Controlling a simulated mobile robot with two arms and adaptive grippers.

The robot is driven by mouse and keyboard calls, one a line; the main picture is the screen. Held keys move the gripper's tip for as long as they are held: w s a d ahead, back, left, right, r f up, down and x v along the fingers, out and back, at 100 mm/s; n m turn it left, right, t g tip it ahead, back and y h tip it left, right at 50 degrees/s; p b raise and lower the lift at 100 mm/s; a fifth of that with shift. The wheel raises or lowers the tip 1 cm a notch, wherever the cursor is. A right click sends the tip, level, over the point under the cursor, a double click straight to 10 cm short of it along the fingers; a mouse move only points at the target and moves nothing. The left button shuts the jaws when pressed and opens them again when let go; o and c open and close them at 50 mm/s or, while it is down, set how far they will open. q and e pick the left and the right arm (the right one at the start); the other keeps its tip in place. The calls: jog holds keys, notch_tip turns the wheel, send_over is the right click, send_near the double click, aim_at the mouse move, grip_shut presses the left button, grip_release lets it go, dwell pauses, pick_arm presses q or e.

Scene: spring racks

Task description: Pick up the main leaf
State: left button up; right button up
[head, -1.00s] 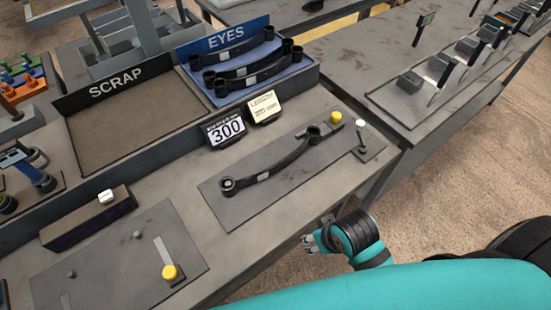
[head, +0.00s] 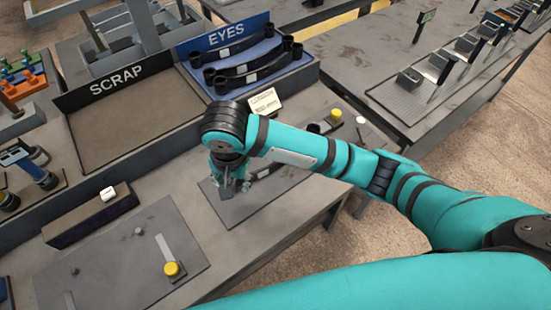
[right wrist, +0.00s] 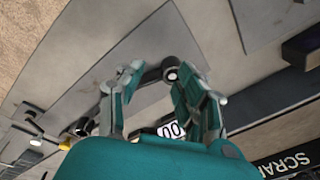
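The main leaf, a black curved bar with an eye at each end, lies on a grey plate (head: 228,210) at the front of the bench. My right arm covers much of it; part of the leaf (head: 264,171) shows just right of my right gripper (head: 230,186). The gripper points down over the leaf's left part. In the right wrist view, the right gripper (right wrist: 152,82) is open, its fingers apart over the leaf, with one eye (right wrist: 171,73) by one finger. I cannot tell whether they touch it. My left gripper is not in view.
A blue EYES tray (head: 270,85) with several black leaves stands behind, beside the empty SCRAP tray (head: 130,130). A small white display (head: 264,103) stands behind my arm.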

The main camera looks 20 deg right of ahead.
jog(key=w+d+r+m+h, duration=0.4)
jog(key=w+d+r+m, duration=0.2)
jog(key=w+d+m, duration=0.1)
jog(key=b+x, duration=0.2)
jog(key=x, duration=0.5)
jog(key=shift+s+d, duration=0.1)
jog(key=shift+d, duration=0.1)
jog(key=f, duration=0.1)
jog(key=d+f, duration=0.1)
jog(key=f, duration=0.1)
jog(key=shift+w+d+f+h, duration=0.25)
jog(key=shift+w+d+h, duration=0.05)
jog(key=shift+w+d, duration=0.1)
jog(key=shift+d+f, duration=0.15)
jog(key=shift+f, duration=0.4)
jog(key=p+x, duration=0.1)
jog(key=x, duration=0.3)
jog(key=shift+s+f, duration=0.15)
jog(key=shift+f, duration=0.55)
grip_shut()
jog(key=shift+r, duration=0.2)
